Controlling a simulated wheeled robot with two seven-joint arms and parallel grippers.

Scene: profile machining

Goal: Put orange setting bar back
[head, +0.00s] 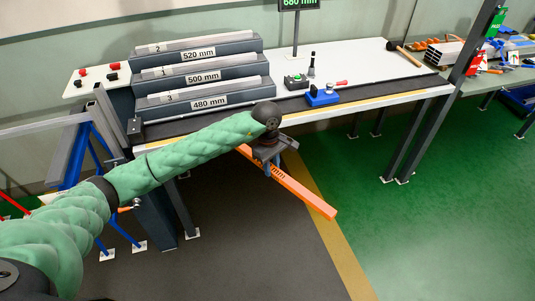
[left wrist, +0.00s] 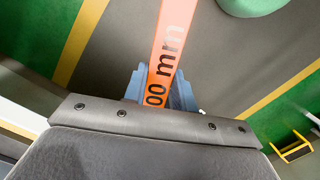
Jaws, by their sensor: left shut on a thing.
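The orange setting bar (head: 305,194) is held in the air in front of the table, sloping down to the right in the head view. Black lettering ending in "00 mm" shows on it in the left wrist view (left wrist: 168,45). My left gripper (head: 267,158) is shut on the bar near its upper part; its blue fingers (left wrist: 160,92) lie on both sides of it. The stepped rack (head: 245,85) on the table carries grey bars on steps marked 520 mm, 500 mm and 480 mm. My right gripper is not in view.
The white table (head: 365,65) has a dark front strip. On it are a blue clamp-like device (head: 322,96), a small green-button box (head: 296,81), a mallet (head: 404,52) and a display on a post reading 680 mm (head: 298,4). A dark post (head: 435,90) stands at the table's right end.

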